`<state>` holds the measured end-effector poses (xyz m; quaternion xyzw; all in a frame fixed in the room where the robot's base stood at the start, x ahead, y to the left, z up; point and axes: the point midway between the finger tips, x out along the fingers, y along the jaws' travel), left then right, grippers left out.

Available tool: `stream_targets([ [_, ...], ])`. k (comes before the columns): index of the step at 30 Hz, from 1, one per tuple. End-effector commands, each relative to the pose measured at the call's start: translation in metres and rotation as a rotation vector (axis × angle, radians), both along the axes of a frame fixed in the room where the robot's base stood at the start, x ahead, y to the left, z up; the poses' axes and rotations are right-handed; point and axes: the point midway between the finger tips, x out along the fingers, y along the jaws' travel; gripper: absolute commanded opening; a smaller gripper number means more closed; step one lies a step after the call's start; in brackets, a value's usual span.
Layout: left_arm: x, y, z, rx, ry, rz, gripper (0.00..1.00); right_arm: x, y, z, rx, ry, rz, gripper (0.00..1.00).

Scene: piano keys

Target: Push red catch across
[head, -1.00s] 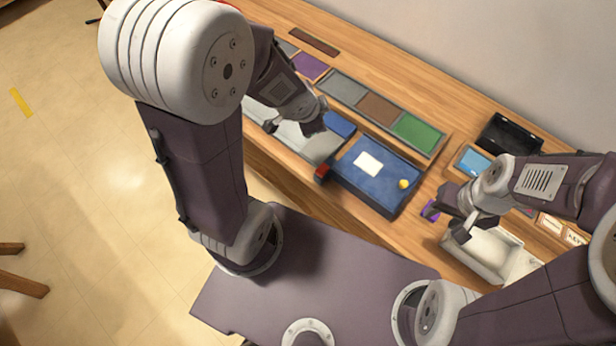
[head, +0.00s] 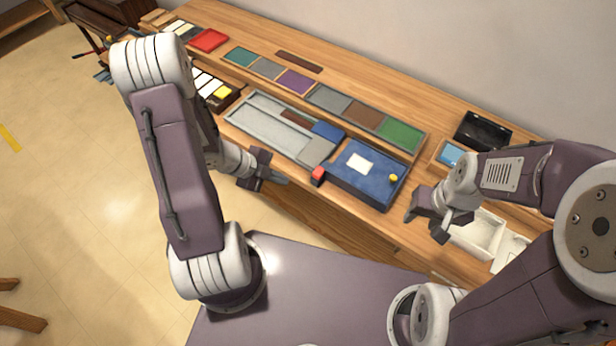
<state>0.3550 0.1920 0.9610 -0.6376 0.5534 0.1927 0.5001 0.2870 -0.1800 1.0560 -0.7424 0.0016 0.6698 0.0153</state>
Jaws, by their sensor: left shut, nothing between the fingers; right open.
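The red catch (head: 318,174) is a small red block at the near left corner of the blue tray (head: 375,185), by the grey tray's right end. My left gripper (head: 284,181) is shut and empty, just left of the red catch and in front of the grey tray's near edge. A small gap seems to lie between its tip and the catch. My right gripper (head: 425,231) is open and empty, over the bench's near right part, beside the white boxes.
The grey tray (head: 255,122) holds grey, brown and blue pieces. White and yellow keys (head: 212,88) stand further left. A colour-panel strip (head: 330,98) lies behind. White boxes (head: 478,233) and a black box (head: 482,132) are at right.

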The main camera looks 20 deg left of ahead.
Motion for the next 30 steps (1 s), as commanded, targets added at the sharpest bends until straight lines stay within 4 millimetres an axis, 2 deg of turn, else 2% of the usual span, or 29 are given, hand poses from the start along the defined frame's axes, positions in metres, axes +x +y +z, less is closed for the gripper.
stream_targets([
  [5,0.006,-0.013,-0.022,-0.001,0.003,-0.005,0.0,0.0,0.0,-0.01,0.0,0.0,0.0,0.45],
  [9,0.015,-0.029,-0.046,0.0,0.003,-0.006,0.0,0.0,0.0,-0.018,0.0,0.0,0.0,0.45],
  [16,0.031,-0.054,-0.084,0.001,0.003,-0.005,0.0,0.0,0.0,-0.023,0.0,0.0,0.0,0.45],
  [18,0.045,-0.057,-0.075,0.002,-0.003,-0.005,0.0,0.0,0.0,-0.011,0.0,0.0,0.0,0.45],
  [22,0.06,-0.062,-0.077,0.002,-0.001,-0.004,0.0,0.0,0.0,-0.006,0.0,0.0,0.0,0.45],
  [30,0.069,-0.065,-0.079,0.001,0.001,0.0,0.0,0.0,0.0,-0.005,0.0,0.0,0.0,0.45],
])
